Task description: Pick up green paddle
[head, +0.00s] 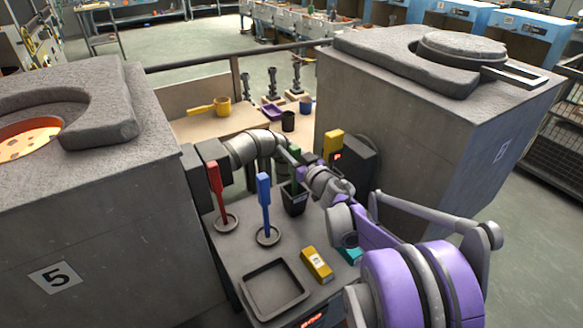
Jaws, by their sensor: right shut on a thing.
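The green paddle (294,153) stands upright behind my right gripper, which partly covers it. Its lower end is at a dark square cup (295,199); whether it still rests inside I cannot tell. My right gripper (298,168) reaches in from the lower right and is shut on the green paddle's handle. A red paddle (216,185) and a blue paddle (264,203) stand upright in round bases to the left of the cup. My left gripper does not show.
A square grey tray (273,314) and a yellow box (316,264) are at the stand's front. A grey curved pipe (245,148) runs behind the paddles. Large furnace blocks flank the stand on the left (110,210) and right (400,125). A wooden bench (190,128) lies behind.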

